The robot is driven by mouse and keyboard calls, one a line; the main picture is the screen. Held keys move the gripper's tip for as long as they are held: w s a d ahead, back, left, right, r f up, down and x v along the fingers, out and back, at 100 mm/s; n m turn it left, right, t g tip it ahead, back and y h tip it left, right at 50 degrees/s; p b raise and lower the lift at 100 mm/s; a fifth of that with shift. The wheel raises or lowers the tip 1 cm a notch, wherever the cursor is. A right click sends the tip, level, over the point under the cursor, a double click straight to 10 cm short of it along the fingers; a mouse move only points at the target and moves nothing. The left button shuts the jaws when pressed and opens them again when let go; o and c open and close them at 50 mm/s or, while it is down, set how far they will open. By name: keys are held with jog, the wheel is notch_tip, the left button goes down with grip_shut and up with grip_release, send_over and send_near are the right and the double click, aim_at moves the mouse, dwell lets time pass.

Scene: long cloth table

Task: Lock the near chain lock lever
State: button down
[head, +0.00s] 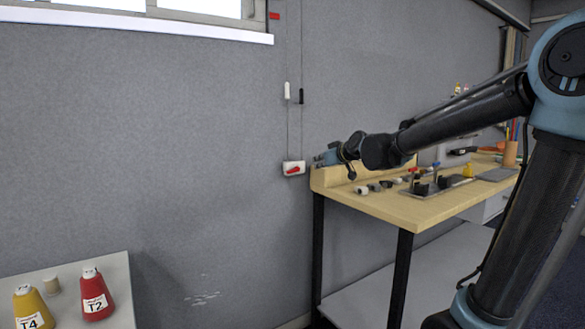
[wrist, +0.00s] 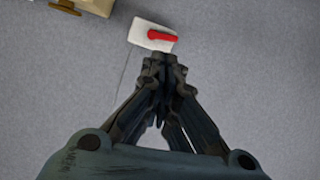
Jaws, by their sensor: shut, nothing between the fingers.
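The chain lock is a small white box (head: 287,167) on the grey wall, with a red lever (head: 293,170) on its face. In the wrist view the white box (wrist: 142,42) is at the top middle, and its red lever (wrist: 163,36) lies almost level. My gripper (head: 318,160) is just right of the box in the head view. In the wrist view my gripper (wrist: 164,60) has its fingertips together, empty, just below the box's lower edge. I cannot tell whether the tips touch the box. Two chains run up the wall from the box, with a white pull (head: 287,90) and a black pull (head: 301,96).
A wooden workbench (head: 425,208) with small parts stands right of the lock, under my arm. A low grey table at lower left holds a yellow T4 bottle (head: 31,308) and a red T2 bottle (head: 93,297). A window sill (head: 130,28) is above. The wall left of the lock is clear.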

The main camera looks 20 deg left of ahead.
jog(key=w+a+r+y, duration=0.1)
jog(key=w+a+r, duration=0.1)
jog(key=a, duration=0.4)
jog(key=shift+a+r+n+t, duration=0.3)
jog(key=shift+a+r+n, duration=0.05)
jog(key=shift+r+n, duration=0.1)
jog(key=shift+w, duration=0.1)
send_over(288, 165)
jog(key=s+d, duration=0.2)
jog(key=s, duration=0.1)
notch_tip(288, 165, down, 2)
jog(key=f, duration=0.4)
jog(key=shift+w+d, duration=0.25)
jog(key=shift+w, duration=0.1)
jog(key=shift+f, duration=0.2)
jog(key=shift+d, duration=0.1)
